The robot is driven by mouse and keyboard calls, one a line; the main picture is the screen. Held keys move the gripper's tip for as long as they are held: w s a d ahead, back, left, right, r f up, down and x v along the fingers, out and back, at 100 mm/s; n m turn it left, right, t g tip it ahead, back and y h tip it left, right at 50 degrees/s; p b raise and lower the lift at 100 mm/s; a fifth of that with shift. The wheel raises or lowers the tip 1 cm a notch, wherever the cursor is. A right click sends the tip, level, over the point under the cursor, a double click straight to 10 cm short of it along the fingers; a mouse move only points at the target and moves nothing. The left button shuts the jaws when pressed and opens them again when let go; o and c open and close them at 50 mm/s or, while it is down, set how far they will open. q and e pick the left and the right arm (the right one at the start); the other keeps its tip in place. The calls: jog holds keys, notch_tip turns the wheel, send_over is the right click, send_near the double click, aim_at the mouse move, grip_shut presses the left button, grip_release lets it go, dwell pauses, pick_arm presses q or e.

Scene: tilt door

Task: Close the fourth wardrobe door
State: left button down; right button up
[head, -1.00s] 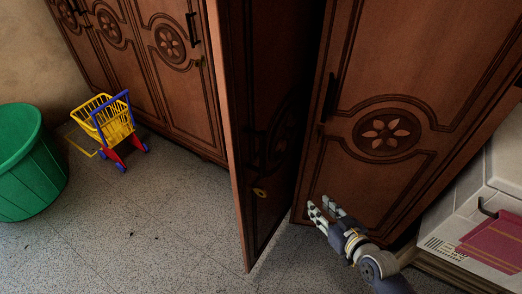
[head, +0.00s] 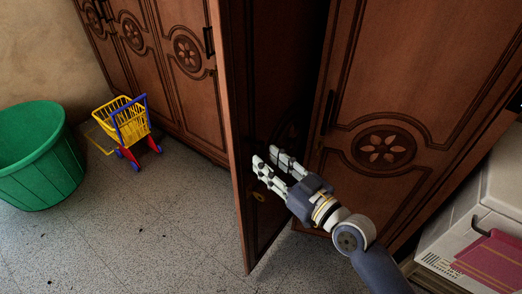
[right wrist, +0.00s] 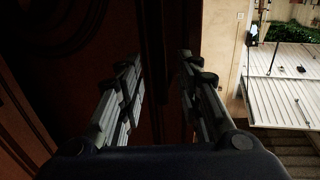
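The open wardrobe door (head: 262,232) stands swung out from the brown wardrobe, its dark inner face turned toward the right and its lighter edge toward me. A small brass-coloured spot shows low on that face. My right gripper (head: 266,157) is in front of this face, fingers apart and pointing left. In the right wrist view the gripper (right wrist: 160,65) has an open gap between its fingers, with dark wood (right wrist: 158,110) beyond. I cannot tell whether the fingers touch the door. My left gripper is not in view.
A closed door (head: 400,110) with a flower carving is to the right, and more closed doors (head: 180,75) are to the left. A toy cart (head: 128,128) and a green bin (head: 40,155) stand at left. A white unit (head: 470,225) with a red cloth (head: 492,262) is at lower right.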

aim_at(263, 158)
jog(key=shift+p+x, duration=0.3)
jog(key=shift+x, duration=1.4)
grip_shut()
